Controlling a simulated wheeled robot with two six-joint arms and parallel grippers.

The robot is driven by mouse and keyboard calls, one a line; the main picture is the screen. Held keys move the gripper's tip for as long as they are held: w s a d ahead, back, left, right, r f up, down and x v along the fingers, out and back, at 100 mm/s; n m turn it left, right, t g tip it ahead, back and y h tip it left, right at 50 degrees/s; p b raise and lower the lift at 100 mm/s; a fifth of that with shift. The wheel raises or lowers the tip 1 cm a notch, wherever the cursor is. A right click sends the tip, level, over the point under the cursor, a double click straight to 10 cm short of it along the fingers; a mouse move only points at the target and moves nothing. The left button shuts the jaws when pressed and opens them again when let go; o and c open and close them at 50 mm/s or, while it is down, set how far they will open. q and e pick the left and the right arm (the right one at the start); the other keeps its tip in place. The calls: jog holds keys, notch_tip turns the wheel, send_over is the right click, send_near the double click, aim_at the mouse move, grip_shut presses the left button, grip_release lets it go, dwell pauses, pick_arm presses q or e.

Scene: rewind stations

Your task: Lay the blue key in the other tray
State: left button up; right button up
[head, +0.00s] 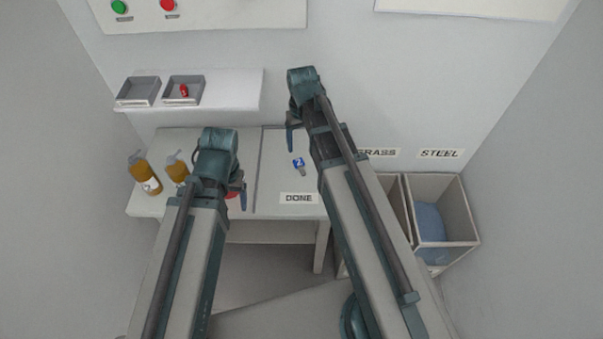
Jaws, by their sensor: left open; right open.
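A blue key (299,164) lies on the right part of the table, above the DONE label. Two small grey trays stand on the wall shelf. The left tray (138,92) looks empty, and the right tray (184,90) holds a small red item (184,90). My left gripper (238,198) is open over the left part of the table, left of the key; its arm partly hides it. My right gripper (292,142) is open, above and slightly left of the key in the picture, and apart from it. Its arm hides part of the table's right side.
A red thing (232,195) is mostly hidden by my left gripper. A divider (257,172) splits the table (275,195). Bins labelled BRASS and STEEL (462,205) stand at right; the STEEL bin holds something blue.

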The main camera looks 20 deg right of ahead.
jog(key=b, duration=0.5)
send_over(300, 165)
jog(key=f, duration=0.5)
jog(key=shift+s+d+f, duration=0.15)
jog(key=shift+d+f, duration=0.1)
jog(key=shift+f, duration=0.1)
jog(key=f+b, duration=0.4)
jog(key=f, duration=0.1)
jog(key=shift+w+a+f+b, duration=0.1)
jog(key=shift+w+a+b, duration=0.2)
jog(key=shift+b, duration=0.1)
grip_shut()
